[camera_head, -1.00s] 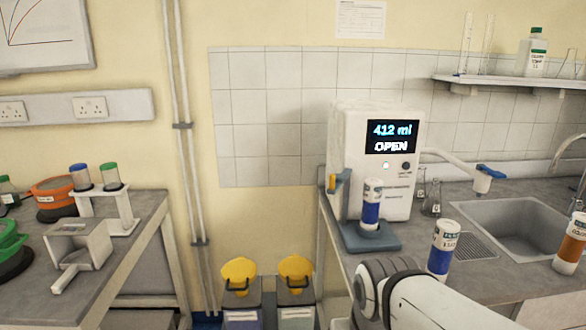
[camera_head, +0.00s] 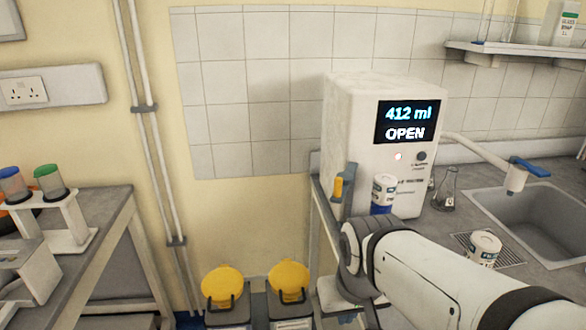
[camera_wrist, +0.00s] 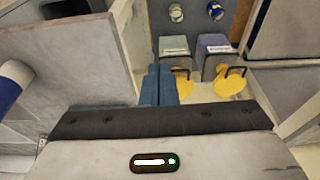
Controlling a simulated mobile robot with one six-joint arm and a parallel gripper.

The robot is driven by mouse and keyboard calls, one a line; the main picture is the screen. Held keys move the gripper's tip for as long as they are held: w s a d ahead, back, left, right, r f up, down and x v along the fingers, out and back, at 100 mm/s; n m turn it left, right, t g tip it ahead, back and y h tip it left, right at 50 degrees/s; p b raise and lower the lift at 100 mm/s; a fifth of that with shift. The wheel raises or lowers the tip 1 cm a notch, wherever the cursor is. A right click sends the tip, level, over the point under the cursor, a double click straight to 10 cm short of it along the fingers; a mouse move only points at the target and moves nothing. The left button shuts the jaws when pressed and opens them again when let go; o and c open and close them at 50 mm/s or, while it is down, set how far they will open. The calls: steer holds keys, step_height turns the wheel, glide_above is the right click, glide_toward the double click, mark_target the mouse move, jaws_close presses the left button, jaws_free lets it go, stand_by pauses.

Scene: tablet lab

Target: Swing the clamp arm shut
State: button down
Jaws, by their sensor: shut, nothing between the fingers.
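The white machine (camera_head: 370,120) stands on the right bench, and its screen reads 412 ml and OPEN. The clamp arm (camera_head: 345,190), blue-grey with a yellow piece, stands upright at the machine's left front. A white container with a blue label (camera_head: 384,192) stands beside it, its lower part hidden by my arm. My gripper shows in the wrist view (camera_wrist: 160,72), its two blue fingers together and empty, pointing down toward the floor bins. I cannot make out the clamp arm in the wrist view.
Another white container (camera_head: 484,247) stands near the sink (camera_head: 545,220), partly behind my arm. A tap (camera_head: 515,178) and a flask (camera_head: 446,190) are right of the machine. Two yellow-lidded bins (camera_head: 222,287) (camera_head: 289,282) stand between the benches. A tube rack (camera_head: 65,225) is on the left bench.

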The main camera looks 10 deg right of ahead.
steer(key=w+a+r+m+h+p, duration=0.1)
steer(key=w+a+r+h, duration=0.2)
steer(key=w+r, duration=0.5)
steer(key=w+a+r+m+t+h+p, duration=0.1)
steer(key=w+a+r, duration=0.5)
steer(key=r, duration=0.8)
steer(key=w+h+p, duration=0.1)
steer(key=w+h, duration=0.1)
steer(key=w, duration=0.1)
steer(key=shift+w+r, duration=0.15)
steer(key=shift+r, duration=0.15)
steer(key=w+d+f+p, duration=0.2)
steer(key=w+d+f, duration=0.1)
steer(key=d+f, duration=0.5)
steer(key=shift+d, duration=0.45)
